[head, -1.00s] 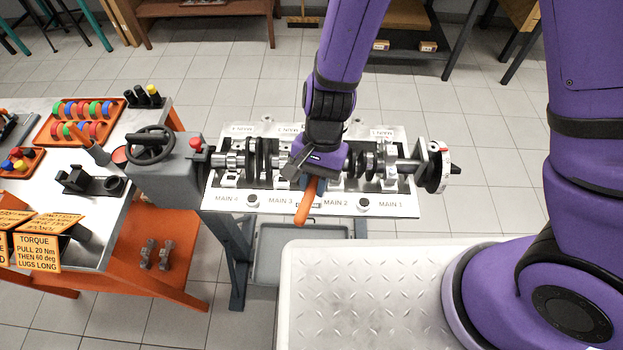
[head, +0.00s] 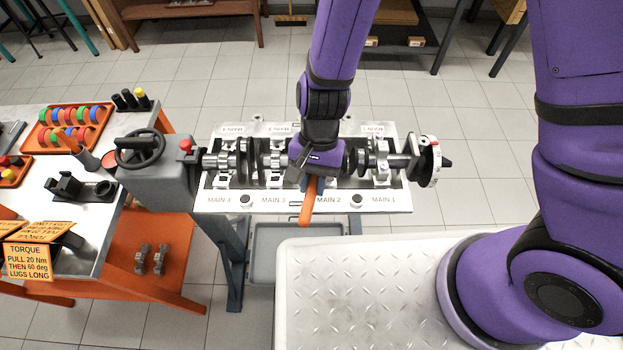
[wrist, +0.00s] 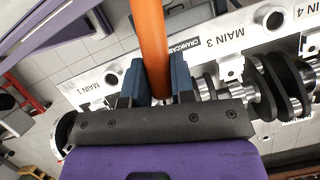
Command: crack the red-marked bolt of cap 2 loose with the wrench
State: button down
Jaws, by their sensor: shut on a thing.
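My gripper (head: 309,182) is shut on the wrench's orange handle (head: 307,208) over the middle of the crankshaft stand (head: 230,204), just left of the MAIN 2 label (head: 331,200). The wrist view shows the handle (wrist: 151,45) between the blue fingers of my gripper (wrist: 154,88). The handle's free end points toward the stand's front edge. The wrench's head is hidden, so I cannot tell whether it sits on a bolt. Cap 2 and its red-marked bolt cannot be made out behind my gripper and arm.
The crankshaft (head: 405,161) runs across the stand. A grey unit with a black handwheel (head: 140,148) and a red knob (head: 185,146) adjoins its left end. The workbench (head: 35,195) with orange trays is further left. Floor is open behind the stand.

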jog(key=shift+w+a+m, duration=0.2)
jog(key=shift+a+m, duration=0.4)
jog(key=shift+a, duration=0.1)
dwell(0.5)
jog(key=shift+r, duration=1.35)
dwell(3.4)
